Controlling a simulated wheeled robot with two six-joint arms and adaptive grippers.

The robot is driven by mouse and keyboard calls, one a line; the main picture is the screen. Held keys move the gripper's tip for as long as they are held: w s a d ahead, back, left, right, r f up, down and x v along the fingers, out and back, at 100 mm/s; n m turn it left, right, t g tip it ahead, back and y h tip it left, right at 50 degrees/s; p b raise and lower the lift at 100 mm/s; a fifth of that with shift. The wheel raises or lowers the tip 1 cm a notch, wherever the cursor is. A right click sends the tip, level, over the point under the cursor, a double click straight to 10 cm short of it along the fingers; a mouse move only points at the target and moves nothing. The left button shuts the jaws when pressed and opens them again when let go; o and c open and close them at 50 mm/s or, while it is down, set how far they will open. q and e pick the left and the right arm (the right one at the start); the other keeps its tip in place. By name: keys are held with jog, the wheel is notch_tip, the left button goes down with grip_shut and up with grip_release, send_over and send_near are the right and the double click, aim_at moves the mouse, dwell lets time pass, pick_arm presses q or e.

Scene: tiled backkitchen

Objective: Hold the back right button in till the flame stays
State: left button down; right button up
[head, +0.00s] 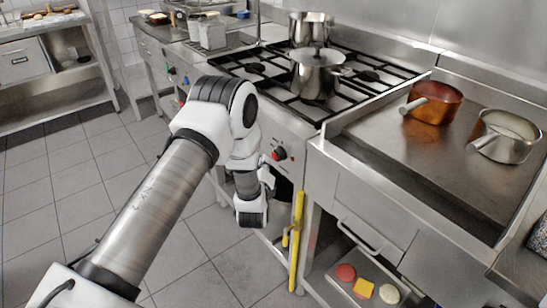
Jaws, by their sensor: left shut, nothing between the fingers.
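The gas stove (304,106) has black grates, and its front panel faces my left arm. A dark knob with a red part (279,154) sits on the right part of that panel. Small coloured controls (172,71) show farther left along the fronts; which one is the back right button I cannot tell. My left gripper (268,180) is shut and empty, low in front of the stove, just below the red and dark knob; its fingertips are small and partly hidden by the wrist. I see no flame at the burners. My right gripper is out of view.
Steel pots (316,75) stand on the stove. A copper pan (433,102) and a steel pan (505,136) stand on the steel counter to the right. A yellow upright bar (297,240) is near my left wrist. The tiled floor (60,200) at left is clear.

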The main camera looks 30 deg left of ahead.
pick_arm(q)
jog(key=shift+w, duration=0.1)
jog(key=shift+w+d, duration=0.15)
jog(key=shift+w, duration=0.1)
dwell(0.3)
jog(key=shift+w+d, duration=0.15)
jog(key=shift+w, duration=0.2)
dwell(1.8)
jog(key=shift+s, duration=0.1)
dwell(3.1)
jog(key=shift+s+a+p, duration=0.3)
jog(key=shift+s+p, duration=0.15)
jog(key=shift+s, duration=0.2)
jog(key=shift+s+a+p, duration=0.35)
jog(key=shift+s+p, duration=0.05)
jog(key=shift+s, duration=0.35)
jog(key=shift+s+a+p, duration=0.3)
jog(key=shift+s+p, duration=0.15)
jog(key=shift+s, duration=0.35)
jog(key=shift+s+a+p, duration=0.35)
jog(key=shift+s+p, duration=0.05)
jog(key=shift+s, duration=0.35)
